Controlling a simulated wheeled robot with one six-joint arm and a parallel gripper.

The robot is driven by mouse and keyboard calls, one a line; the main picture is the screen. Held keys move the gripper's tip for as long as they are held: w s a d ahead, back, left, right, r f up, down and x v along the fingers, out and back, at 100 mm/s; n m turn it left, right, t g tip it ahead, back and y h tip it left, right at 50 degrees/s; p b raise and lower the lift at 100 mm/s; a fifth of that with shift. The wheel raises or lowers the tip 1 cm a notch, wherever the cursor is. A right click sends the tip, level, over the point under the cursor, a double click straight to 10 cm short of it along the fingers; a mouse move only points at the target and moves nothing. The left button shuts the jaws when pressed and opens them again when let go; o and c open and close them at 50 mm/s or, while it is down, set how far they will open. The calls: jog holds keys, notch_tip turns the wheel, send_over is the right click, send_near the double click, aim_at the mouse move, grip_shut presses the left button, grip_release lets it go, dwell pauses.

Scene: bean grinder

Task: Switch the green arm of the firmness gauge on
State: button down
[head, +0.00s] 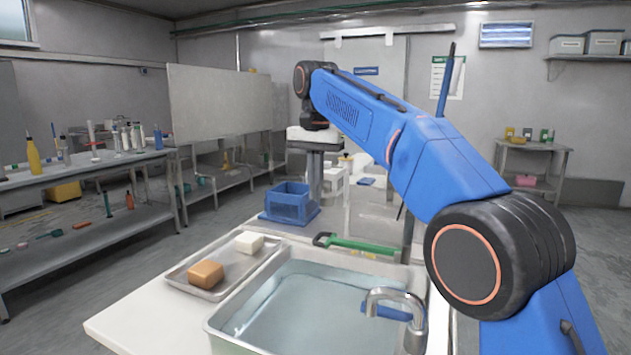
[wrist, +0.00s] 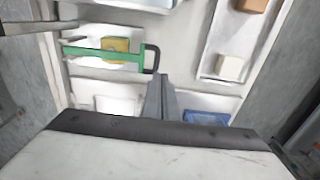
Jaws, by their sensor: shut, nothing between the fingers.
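A green bar with a dark loop handle (head: 355,244) lies across the worktop behind the sink. It also shows in the wrist view (wrist: 105,54), beside a yellow piece. I cannot tell for sure whether it is the gauge's green arm, or its setting. My gripper (head: 316,198) hangs pointing down beyond it, beside the blue crate. In the wrist view my gripper (wrist: 161,78) has its grey fingers together and empty, their tips showing close to the loop handle. Whether they touch it is unclear.
The blue crate (head: 286,203) stands left of my gripper. A metal tray (head: 186,284) holds a brown block (head: 206,273) and a white block (head: 249,242). The water-filled sink (head: 303,305) and tap (head: 397,296) are nearer. White boxes (head: 337,182) stand right of my gripper.

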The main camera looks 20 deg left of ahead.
jog(key=shift+r, duration=0.95)
jog(key=d+r+t, duration=0.1)
jog(key=d+r, duration=0.1)
jog(key=d, duration=1.7)
jog(key=s+d+f+t, duration=0.1)
jog(key=s+d+f, duration=0.15)
jog(key=d, duration=0.55)
jog(key=s+d+f, duration=0.1)
jog(key=s+d, duration=0.2)
jog(key=d, duration=0.5)
jog(key=s+d+f+t, duration=0.1)
jog(key=s+d+f, duration=1)
jog(key=d, duration=0.4)
jog(key=s+d+f, duration=0.3)
jog(key=s+f, duration=0.4)
jog(key=s+d+f+t, duration=0.1)
jog(key=s+d+f, duration=0.3)
jog(key=s+f, duration=0.3)
jog(key=shift+s+f+t, duration=0.3)
jog(key=shift+f, duration=0.4)
